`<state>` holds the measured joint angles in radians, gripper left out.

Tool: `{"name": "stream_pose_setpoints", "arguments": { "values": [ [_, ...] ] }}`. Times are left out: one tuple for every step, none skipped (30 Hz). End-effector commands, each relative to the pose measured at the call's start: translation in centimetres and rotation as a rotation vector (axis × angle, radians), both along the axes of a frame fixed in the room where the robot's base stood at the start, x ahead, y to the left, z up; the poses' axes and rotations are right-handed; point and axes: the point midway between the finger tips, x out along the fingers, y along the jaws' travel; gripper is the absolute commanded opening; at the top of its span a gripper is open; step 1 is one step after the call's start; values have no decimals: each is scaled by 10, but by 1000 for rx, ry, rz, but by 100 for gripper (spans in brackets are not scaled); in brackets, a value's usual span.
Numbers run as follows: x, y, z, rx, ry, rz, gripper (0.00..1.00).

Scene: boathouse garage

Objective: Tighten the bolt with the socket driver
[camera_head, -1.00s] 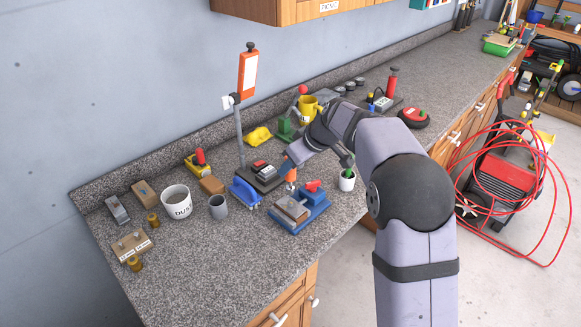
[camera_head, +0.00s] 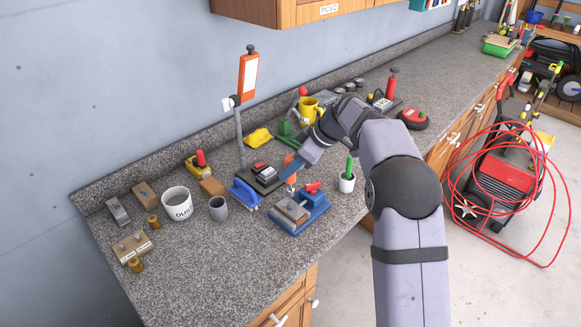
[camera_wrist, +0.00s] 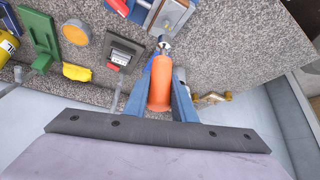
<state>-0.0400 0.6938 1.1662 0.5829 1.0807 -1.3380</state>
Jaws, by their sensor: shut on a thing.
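My gripper (camera_head: 289,168) is shut on the orange handle of the socket driver (camera_head: 291,180). In the wrist view the orange handle (camera_wrist: 160,85) lies between the two blue fingers, with its metal socket end (camera_wrist: 164,44) pointing away from the gripper. A blue vise (camera_head: 312,207) with a red handle holds a wood-and-metal block (camera_head: 291,211) just in front of the driver. In the wrist view the socket end is close to this block (camera_wrist: 172,15); whether they touch I cannot tell. I cannot clearly make out the bolt.
A blue-handled brush (camera_head: 245,193) and a dark device (camera_head: 262,176) stand left of the driver. A white cup (camera_head: 347,183) with a green-handled tool is right of the vise. A bucket (camera_head: 177,204) and grey mug (camera_head: 218,208) stand farther left.

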Motion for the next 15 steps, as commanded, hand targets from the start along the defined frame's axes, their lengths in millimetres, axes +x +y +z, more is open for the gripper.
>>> {"name": "stream_pose_setpoints", "arguments": {
  "values": [
    [1,0,2,0,0,11,0],
    [1,0,2,0,0,21,0],
    [1,-1,3,0,1,40,0],
    [1,-1,3,0,1,55,0],
    [1,-1,3,0,0,74,0],
    [1,-1,3,0,1,100,0],
    [1,-1,3,0,1,117,0],
    [1,-1,4,0,0,132,0],
    [1,-1,3,0,2,151,0],
    [1,-1,4,-1,1,166,0],
    [1,-1,4,0,0,179,0],
    [1,-1,3,0,2,200,0],
    [1,-1,4,0,0,213,0],
    [1,-1,4,1,0,228,0],
    [1,0,4,1,1,244,0]
  ]
}}
